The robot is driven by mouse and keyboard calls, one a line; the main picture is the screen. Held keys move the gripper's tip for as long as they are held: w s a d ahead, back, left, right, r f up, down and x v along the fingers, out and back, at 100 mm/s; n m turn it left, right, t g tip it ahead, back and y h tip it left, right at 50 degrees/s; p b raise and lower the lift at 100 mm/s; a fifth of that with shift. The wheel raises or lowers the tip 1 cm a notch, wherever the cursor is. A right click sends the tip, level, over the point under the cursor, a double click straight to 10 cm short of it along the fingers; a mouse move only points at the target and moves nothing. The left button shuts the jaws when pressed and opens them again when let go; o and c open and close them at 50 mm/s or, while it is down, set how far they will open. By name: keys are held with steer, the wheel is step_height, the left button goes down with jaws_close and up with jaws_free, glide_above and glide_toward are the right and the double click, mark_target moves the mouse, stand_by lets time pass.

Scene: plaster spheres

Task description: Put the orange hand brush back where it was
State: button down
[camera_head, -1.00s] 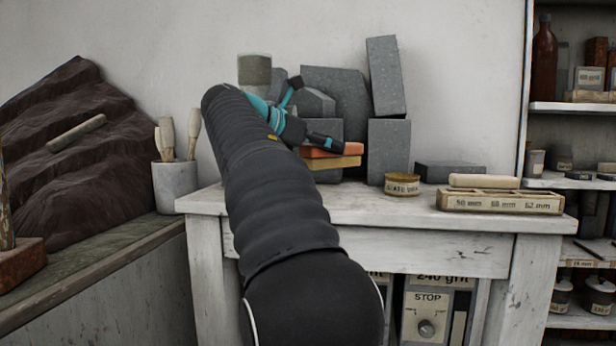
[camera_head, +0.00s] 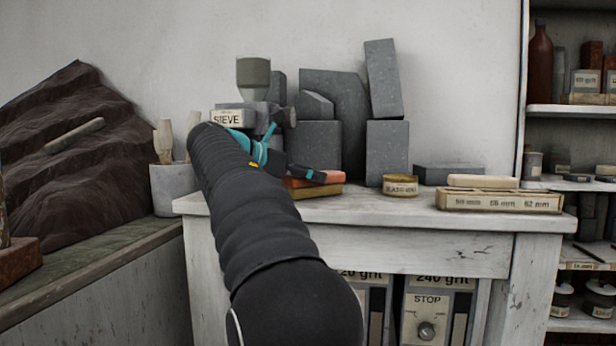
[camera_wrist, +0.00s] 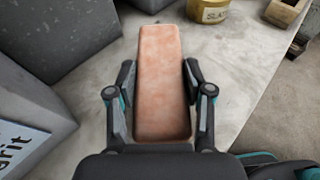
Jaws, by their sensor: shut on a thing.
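The orange hand brush has an orange top (camera_head: 328,177) and a yellowish lower part. It is over the left part of the white bench (camera_head: 350,210), in front of the grey blocks. The wrist view shows its long orange top (camera_wrist: 160,85) between the two fingers. My gripper (camera_head: 306,174) is shut on the brush; it also shows in the wrist view (camera_wrist: 158,92). The brush is low at the bench top, roughly level. I cannot tell whether it touches the bench. My arm hides part of the brush and the bench's left end.
Grey blocks (camera_head: 387,150) stand close behind the brush. A box marked SIEVE (camera_head: 228,119) is behind my arm. A small yellow tin (camera_head: 400,186) and a labelled wooden rack (camera_head: 500,200) are to the right. A pot of tools (camera_head: 174,188) stands left of the bench.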

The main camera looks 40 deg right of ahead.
steer(key=shift+f, duration=0.1)
steer(key=shift+c, duration=2.3)
jaws_free()
steer(key=shift+a+r, duration=0.3)
steer(key=p+v, duration=0.2)
steer(key=v, duration=0.9)
steer(key=shift+a, duration=0.15)
